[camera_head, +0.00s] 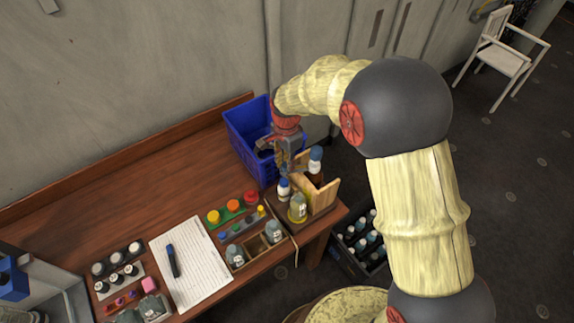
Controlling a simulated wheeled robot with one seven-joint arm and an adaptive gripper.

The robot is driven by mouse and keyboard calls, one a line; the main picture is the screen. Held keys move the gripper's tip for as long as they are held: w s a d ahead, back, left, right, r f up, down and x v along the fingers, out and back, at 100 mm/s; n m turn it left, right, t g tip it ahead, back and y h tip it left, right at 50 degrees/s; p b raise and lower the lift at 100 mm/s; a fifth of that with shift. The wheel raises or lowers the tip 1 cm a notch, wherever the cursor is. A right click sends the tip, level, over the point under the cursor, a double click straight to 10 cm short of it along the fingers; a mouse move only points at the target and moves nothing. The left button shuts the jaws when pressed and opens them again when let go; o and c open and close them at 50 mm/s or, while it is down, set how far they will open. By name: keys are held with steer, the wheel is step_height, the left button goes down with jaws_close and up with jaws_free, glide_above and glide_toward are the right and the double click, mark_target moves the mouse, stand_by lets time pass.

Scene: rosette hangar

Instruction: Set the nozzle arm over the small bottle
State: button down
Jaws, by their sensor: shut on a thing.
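My gripper (284,164) points down at the wooden stand (323,197) on the table's right end. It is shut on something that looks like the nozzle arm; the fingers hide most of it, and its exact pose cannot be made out. A small white bottle with a dark blue cap (283,190) stands just below the fingertips. A taller blue-capped bottle (315,160) is just right of the gripper, by the stand's upright boards. A grey bottle with a yellow-green base (297,208) stands at the stand's front. Which bottle lies under the nozzle cannot be told.
A blue crate (240,130) stands close behind and left of the gripper. A wooden tray (254,247) with bottles, coloured caps (232,206), a paper with a pen (192,262) and dark-capped jars (117,258) fill the front. A dark crate of bottles (358,258) sits below the table.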

steer(key=shift+w, duration=0.1)
stand_by(0.3)
steer(key=c, duration=1.6)
jaws_free()
steer(key=shift+r, duration=0.15)
step_height(320, 180, up, 12)
steer(key=shift+f, duration=0.15)
